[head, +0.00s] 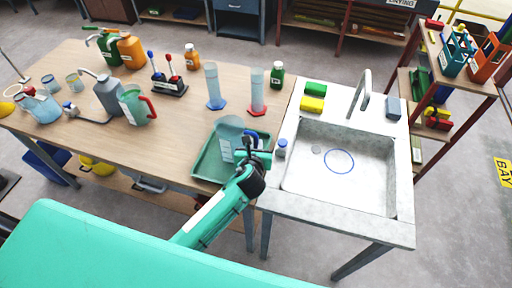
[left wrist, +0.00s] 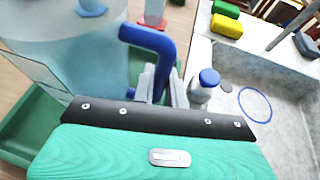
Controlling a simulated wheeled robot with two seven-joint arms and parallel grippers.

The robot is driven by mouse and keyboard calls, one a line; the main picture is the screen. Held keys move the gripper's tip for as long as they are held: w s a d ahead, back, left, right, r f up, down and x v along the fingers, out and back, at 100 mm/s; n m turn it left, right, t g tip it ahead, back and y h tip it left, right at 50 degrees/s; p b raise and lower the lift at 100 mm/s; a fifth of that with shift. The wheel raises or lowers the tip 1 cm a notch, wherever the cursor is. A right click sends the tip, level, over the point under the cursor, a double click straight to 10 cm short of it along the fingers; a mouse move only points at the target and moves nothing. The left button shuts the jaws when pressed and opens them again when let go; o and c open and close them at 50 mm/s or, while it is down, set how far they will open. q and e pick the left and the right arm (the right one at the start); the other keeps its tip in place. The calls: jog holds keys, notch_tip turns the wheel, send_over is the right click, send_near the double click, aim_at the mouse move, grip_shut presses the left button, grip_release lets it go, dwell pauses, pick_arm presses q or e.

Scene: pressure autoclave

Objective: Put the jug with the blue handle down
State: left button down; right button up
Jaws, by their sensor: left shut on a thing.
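The jug with the blue handle (head: 227,133) is a clear, pale blue vessel at the near right of the wooden table, over the green tray (head: 206,168). In the left wrist view the jug (left wrist: 85,60) fills the upper left, with its blue handle (left wrist: 163,48) facing my gripper. My left gripper (head: 254,153) is shut on that handle; its grey fingers (left wrist: 168,92) show beside the handle's lower part. The jug looks about upright. Its base is hidden, so I cannot tell whether it touches the tray. My right gripper is not in view.
A sink (head: 338,165) adjoins the table on the right, with a blue-capped bottle (head: 281,148) on its left rim. Two cylinders (head: 213,86) (head: 257,92) stand behind the tray. A green jug with a red handle (head: 136,106) stands to the left. Bare table lies between.

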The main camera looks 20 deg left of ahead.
pick_arm(q)
jog(key=shift+f, duration=0.8)
jog(key=c, duration=1.5)
grip_release()
jog(key=shift+f, duration=0.1)
jog(key=shift+o, duration=0.3)
jog(key=b+v, duration=0.2)
jog(key=v, duration=1)
